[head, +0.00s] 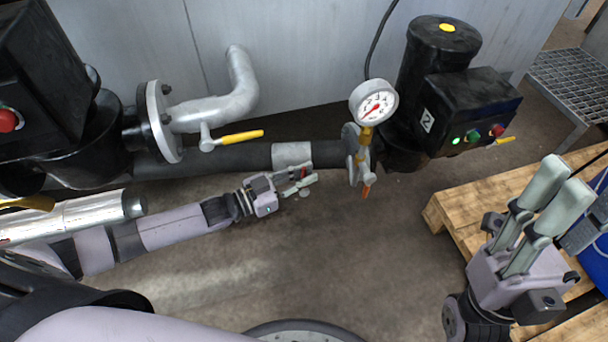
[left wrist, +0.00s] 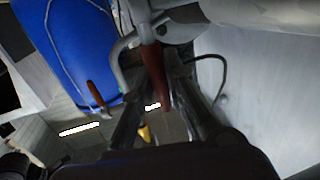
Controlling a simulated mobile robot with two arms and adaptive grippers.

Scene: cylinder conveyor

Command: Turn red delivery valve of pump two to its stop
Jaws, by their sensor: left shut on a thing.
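Pump two (head: 440,95) is the black unit with a "2" plate at the upper right of the head view. My left gripper (head: 304,184) is below the dark pipe, left of the gauge. It is shut on the red valve handle (head: 299,173). In the left wrist view the red handle (left wrist: 157,78) tapers down between the two dark fingers (left wrist: 162,105). The handle's pivot is hard to make out in the head view. My right gripper (head: 564,180) is at the lower right, above the wooden pallet; the gap between its fingers is unclear.
A pressure gauge (head: 374,103) stands on the pipe, with an orange lever (head: 366,190) below it. A yellow lever (head: 240,137) is on the silver pipe. A wooden pallet (head: 480,200) lies right. A blue drum (left wrist: 75,45) shows in the wrist view. The middle floor is clear.

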